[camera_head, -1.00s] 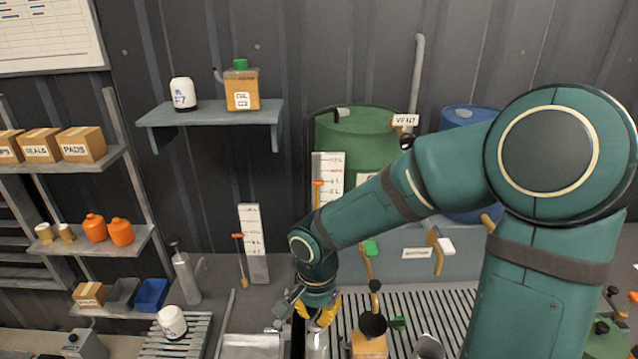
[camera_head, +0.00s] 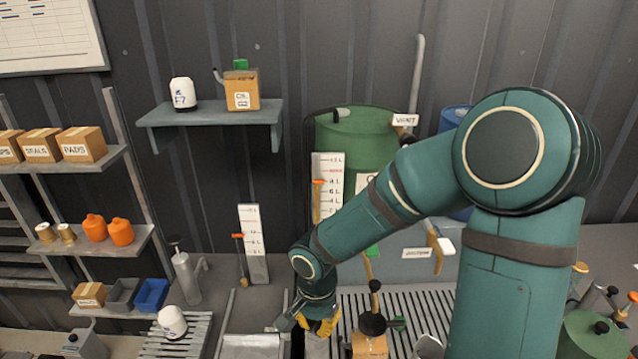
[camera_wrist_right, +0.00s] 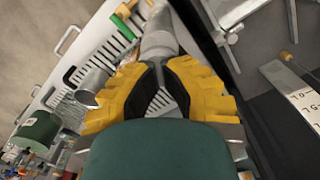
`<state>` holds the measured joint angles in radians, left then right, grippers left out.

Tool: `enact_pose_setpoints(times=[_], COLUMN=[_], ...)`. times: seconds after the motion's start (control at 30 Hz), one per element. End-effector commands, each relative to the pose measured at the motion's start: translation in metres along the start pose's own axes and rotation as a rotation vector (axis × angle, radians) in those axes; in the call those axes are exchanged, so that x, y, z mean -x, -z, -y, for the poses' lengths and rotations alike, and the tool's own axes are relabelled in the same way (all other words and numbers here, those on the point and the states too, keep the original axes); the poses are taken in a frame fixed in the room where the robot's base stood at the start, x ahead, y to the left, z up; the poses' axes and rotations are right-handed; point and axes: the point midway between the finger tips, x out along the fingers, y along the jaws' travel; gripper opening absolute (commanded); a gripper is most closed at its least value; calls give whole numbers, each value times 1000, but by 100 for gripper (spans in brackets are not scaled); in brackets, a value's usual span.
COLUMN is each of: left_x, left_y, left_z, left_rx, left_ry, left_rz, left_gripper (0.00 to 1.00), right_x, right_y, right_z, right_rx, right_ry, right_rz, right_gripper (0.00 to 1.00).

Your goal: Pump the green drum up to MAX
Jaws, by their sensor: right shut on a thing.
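The large green drum (camera_head: 355,137) stands against the back wall in the head view, partly hidden by my right arm. A white scale board (camera_head: 327,180) stands at its front left, with an orange marker (camera_head: 318,182) below a red line of print. My right gripper (camera_head: 318,326) is low at the bottom centre, its yellow fingers pointing down. In the wrist view its fingers (camera_wrist_right: 160,85) are closed together at a grey metal cylindrical part (camera_wrist_right: 158,42). The gripped spot is mostly hidden by the fingers. My left gripper is not in view.
A second scale board (camera_head: 253,243) leans at the left of centre. A slatted grate (camera_head: 430,305) lies to the right of the gripper, with a cardboard-coloured block (camera_head: 369,345) close by. A blue drum (camera_head: 453,118) stands behind my arm. A wall shelf (camera_head: 212,112) holds two containers.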

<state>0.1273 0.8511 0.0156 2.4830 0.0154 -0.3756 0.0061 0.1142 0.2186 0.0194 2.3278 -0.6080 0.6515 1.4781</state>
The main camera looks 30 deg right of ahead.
Motion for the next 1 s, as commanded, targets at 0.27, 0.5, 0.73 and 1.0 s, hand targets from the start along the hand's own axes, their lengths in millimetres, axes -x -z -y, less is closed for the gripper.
enact_pose_setpoints(times=[0.27,0.5,0.73,1.0], left_x=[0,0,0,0], left_y=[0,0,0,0], left_z=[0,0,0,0], left_rx=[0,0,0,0], left_ry=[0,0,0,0], left_rz=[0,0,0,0], left_gripper=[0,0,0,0], right_x=[-10,-12,-12,-16], right_y=[0,-1,-1,-1], right_z=[-1,-1,-1,-1], right_rx=[1,1,1,0], right_ry=[-2,-3,-3,-5], right_rz=[1,2,2,3], right_gripper=[0,0,0,0])
